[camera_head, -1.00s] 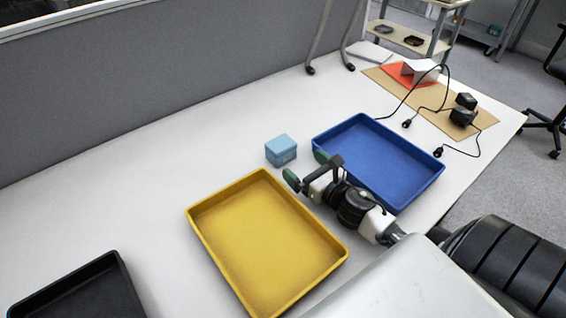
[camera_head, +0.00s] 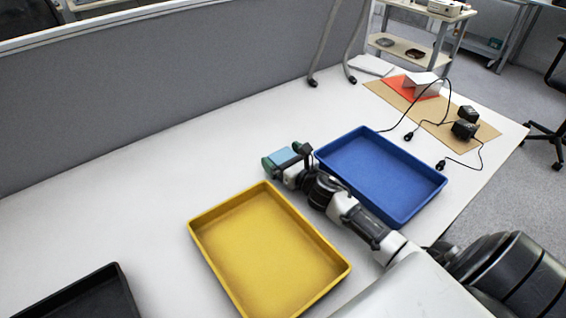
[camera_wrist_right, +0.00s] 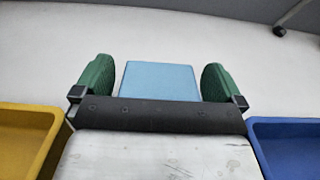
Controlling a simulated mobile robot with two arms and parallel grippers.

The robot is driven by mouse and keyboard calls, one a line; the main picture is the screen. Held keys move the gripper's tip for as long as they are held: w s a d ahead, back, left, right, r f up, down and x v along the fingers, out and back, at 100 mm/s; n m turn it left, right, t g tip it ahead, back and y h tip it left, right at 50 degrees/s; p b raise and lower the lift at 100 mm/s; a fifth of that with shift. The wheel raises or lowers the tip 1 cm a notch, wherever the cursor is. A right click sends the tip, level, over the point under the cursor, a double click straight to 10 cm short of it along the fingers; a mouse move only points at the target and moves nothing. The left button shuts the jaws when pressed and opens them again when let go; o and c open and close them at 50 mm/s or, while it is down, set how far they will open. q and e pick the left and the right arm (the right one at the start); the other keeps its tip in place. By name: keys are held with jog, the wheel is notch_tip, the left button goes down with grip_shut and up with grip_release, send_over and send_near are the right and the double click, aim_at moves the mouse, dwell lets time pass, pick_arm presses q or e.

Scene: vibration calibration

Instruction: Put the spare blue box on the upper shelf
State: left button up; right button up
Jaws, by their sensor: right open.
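The light blue box (camera_head: 283,156) stands on the white table, just behind the gap between the yellow and blue trays. My right gripper (camera_head: 283,161) reaches it with green fingers on either side. In the right wrist view the box (camera_wrist_right: 160,80) lies between the two open fingers of the right gripper (camera_wrist_right: 158,84), with a gap on each side. The box's lower part is hidden by the gripper in both views. A shelf unit with an upper shelf (camera_head: 441,11) and a lower shelf (camera_head: 397,44) stands beyond the table's far end. My left gripper is not in view.
A yellow tray (camera_head: 209,262) and a blue tray (camera_head: 330,164) flank my right arm. A black tray (camera_head: 122,280) is at the lower left. A brown board (camera_head: 480,128) with black adapters and cables lies at the far right. A grey partition (camera_head: 150,90) runs behind the table.

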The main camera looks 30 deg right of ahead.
jog(key=c, duration=1.1)
jog(key=shift+r, duration=0.15)
